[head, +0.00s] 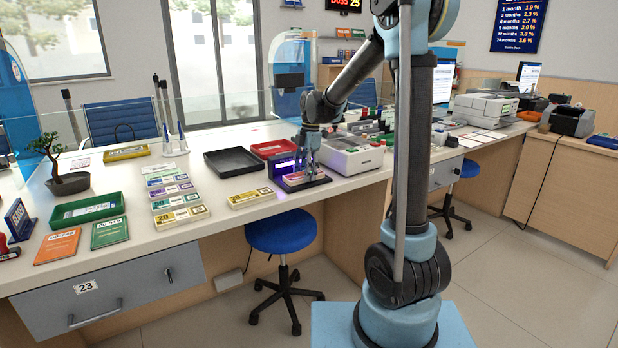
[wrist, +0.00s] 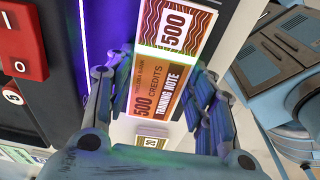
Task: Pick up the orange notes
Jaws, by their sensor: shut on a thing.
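The orange notes (wrist: 165,68) are a banknote stack marked 500 and "training note", shown large in the wrist view. In the head view the orange notes (head: 302,177) show at the black base of the purple-lit note checker (head: 283,166). My gripper (head: 308,168) points down over them. In the wrist view the fingers of my gripper (wrist: 165,108) lie on either side of the stack and are shut on it. I cannot tell whether the stack touches the base.
A yellow note stack (head: 251,197) lies left of the checker, with a black tray (head: 232,161) and a red tray (head: 273,148) behind. A white counting machine (head: 350,154) stands close at right. Several note stacks and a green tray (head: 87,209) are further left. A blue stool (head: 281,231) stands below.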

